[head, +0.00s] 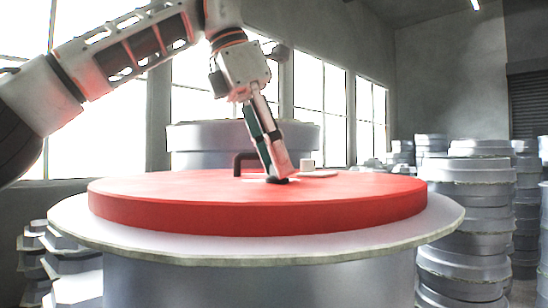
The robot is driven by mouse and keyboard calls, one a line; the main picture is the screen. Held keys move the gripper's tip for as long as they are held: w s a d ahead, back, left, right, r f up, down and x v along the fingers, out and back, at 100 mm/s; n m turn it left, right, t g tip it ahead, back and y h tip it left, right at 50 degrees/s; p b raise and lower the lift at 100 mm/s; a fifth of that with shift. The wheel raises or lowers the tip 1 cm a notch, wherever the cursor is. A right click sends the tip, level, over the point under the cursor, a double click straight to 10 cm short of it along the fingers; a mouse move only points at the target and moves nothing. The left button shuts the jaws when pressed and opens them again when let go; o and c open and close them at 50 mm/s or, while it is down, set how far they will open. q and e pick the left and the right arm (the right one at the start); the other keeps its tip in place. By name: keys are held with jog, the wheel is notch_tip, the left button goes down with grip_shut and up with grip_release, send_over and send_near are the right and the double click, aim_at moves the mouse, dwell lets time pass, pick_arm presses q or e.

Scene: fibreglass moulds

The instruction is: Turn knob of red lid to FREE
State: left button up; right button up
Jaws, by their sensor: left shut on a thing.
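The red lid (340,207) lies flat on top of a large grey round mould in the head view. My left gripper (277,176) reaches down from the upper left, tilted, with its fingertips at the lid's top near the middle. It is shut on a small dark knob (276,181), which is mostly hidden by the fingers. A dark handle (238,162) stands on the lid just left of the gripper. A small white piece on a pale flat disc (318,174) sits just right of it. Any FREE marking is too small to read. My right gripper is not in view.
The mould's pale flange (444,219) sticks out around the lid. Another grey round mould (190,136) stands behind. Stacks of grey moulds (468,200) fill the right side, and more pieces (35,245) are stacked at left. Windows line the back wall.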

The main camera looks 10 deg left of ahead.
pick_arm(q)
jog(key=m+g, duration=0.1)
jog(key=m, duration=0.2)
jog(key=shift+w+m, duration=0.1)
jog(key=shift+m, duration=0.3)
jog(key=shift+w+m+g, duration=0.1)
jog(key=shift+m+g, duration=0.8)
jog(key=shift+m, duration=1.1)
jog(key=shift+h, duration=0.3)
jog(key=o, duration=1.1)
jog(key=shift+n, duration=0.4)
